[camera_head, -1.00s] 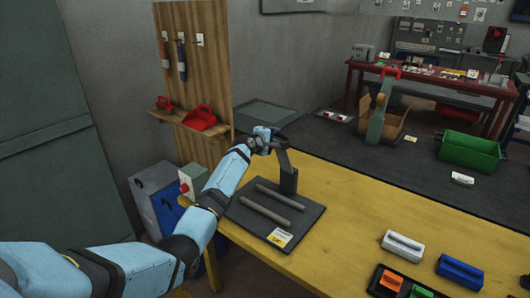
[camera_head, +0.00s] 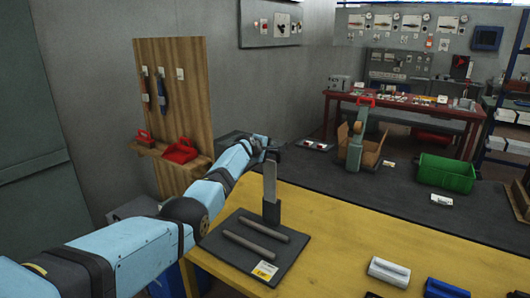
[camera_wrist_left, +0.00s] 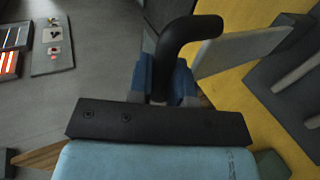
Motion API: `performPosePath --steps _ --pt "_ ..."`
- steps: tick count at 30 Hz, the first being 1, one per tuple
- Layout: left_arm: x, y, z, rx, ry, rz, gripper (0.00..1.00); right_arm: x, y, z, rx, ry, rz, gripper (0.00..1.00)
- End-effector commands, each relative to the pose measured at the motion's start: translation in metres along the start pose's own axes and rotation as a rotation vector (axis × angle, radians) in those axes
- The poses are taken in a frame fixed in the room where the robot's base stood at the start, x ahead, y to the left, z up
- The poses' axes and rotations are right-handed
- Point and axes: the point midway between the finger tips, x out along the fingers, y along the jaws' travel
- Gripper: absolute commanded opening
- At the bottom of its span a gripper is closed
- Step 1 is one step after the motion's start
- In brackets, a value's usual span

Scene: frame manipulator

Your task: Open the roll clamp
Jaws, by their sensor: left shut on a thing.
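The roll clamp has a dark flat base (camera_head: 228,258) with two grey rollers (camera_head: 253,246) on the yellow table. Its lever (camera_head: 269,183) stands nearly upright from a dark block at the back of the base. My left gripper (camera_head: 262,143) is at the top of the lever, shut on the black bent handle (camera_wrist_left: 185,40). In the left wrist view the blue fingers (camera_wrist_left: 174,86) close around the lower part of this handle, and the grey lever bar (camera_wrist_left: 240,50) runs off to the right. My right gripper is not in view.
Behind are a dark bench with a green bin (camera_head: 446,174) and a wooden panel (camera_head: 175,100) with a red dustpan (camera_head: 180,151).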

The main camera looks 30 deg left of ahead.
Motion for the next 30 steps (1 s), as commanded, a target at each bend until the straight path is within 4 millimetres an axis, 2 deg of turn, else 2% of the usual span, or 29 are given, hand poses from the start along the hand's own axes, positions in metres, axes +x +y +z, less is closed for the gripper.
performPosePath --steps 1,15,16,18,19,30 --pt "0.0079 -0.0212 0.0072 0.001 -0.013 -0.038 0.00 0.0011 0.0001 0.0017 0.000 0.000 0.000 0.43" --pt "0.0093 -0.0204 0.0082 0.001 -0.014 -0.044 0.00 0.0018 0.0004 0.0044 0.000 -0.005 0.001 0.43" --pt "0.0093 -0.0204 0.0083 0.001 -0.014 -0.044 0.23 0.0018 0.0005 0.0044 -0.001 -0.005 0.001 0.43" --pt "0.0092 -0.0202 0.0080 0.001 -0.014 -0.044 0.39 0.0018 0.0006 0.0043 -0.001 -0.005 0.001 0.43" --pt "0.0091 -0.0202 0.0078 0.001 -0.014 -0.043 0.44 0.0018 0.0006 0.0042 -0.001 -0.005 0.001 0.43" --pt "0.0006 -0.0177 0.0059 0.000 -0.012 -0.041 0.44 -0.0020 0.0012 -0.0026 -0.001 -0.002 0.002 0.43"
